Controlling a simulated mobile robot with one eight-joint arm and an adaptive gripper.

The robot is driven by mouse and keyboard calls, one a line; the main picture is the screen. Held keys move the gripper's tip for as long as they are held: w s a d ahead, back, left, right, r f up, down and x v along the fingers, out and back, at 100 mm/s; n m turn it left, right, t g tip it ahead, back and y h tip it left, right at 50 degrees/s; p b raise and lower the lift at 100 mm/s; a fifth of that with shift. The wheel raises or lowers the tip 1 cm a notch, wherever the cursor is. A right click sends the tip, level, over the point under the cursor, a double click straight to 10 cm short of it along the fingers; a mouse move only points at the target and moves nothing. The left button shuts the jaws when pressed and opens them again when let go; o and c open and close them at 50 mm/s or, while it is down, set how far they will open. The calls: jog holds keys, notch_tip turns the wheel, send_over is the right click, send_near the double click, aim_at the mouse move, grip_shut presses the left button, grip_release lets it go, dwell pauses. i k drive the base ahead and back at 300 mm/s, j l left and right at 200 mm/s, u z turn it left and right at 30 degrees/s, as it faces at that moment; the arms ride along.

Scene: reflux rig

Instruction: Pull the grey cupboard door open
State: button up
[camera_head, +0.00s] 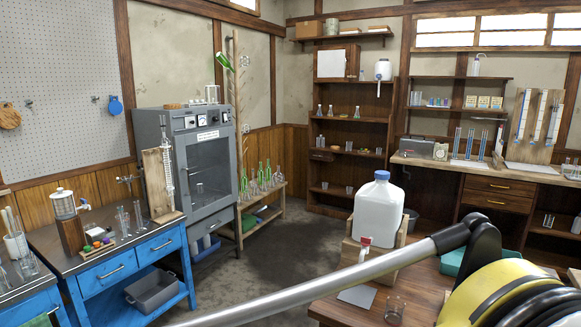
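The grey cupboard (153,130) stands against the back-left wall, with dials and switches along its top front. Its grey door (207,207) has a dark glass window and looks shut, flush with the front. The left part of the cupboard is partly hidden by a wooden board with a glass condenser. The door's handle is too small to make out clearly. No fingertips of my gripper show in this view.
A blue-framed bench (157,247) with glassware stands left, in front of the cupboard. A low wooden rack (271,195) with flasks adjoins its right side. A wooden table (340,307) with a white jug (380,212) is front right. Dark floor (275,240) between is clear.

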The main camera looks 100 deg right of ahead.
aim_at(180, 142)
jog(key=z, duration=2.75)
